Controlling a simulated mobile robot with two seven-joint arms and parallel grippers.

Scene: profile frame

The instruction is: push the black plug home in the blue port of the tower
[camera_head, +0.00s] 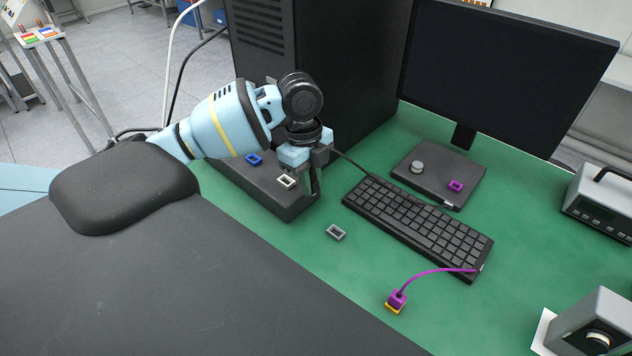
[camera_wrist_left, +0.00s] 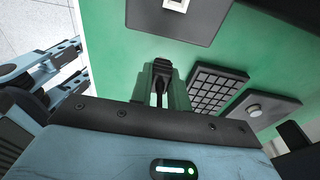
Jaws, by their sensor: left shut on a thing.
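The blue port (camera_head: 254,159) is a small blue frame on the low black front part of the tower (camera_head: 262,187), to the left of my left gripper (camera_head: 315,186). That gripper points down beside the right edge of this part. In the left wrist view my left gripper (camera_wrist_left: 161,82) is shut on the black plug (camera_wrist_left: 161,69), apart from the blue port. The fingers hide much of the plug in the head view. A black cable (camera_head: 352,161) runs from the keyboard toward the gripper.
A white port (camera_head: 286,181) sits near the blue one. The keyboard (camera_head: 418,222), a monitor (camera_head: 505,75) and a magenta plug (camera_head: 397,299) are to the right. The tall tower case stands behind the gripper.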

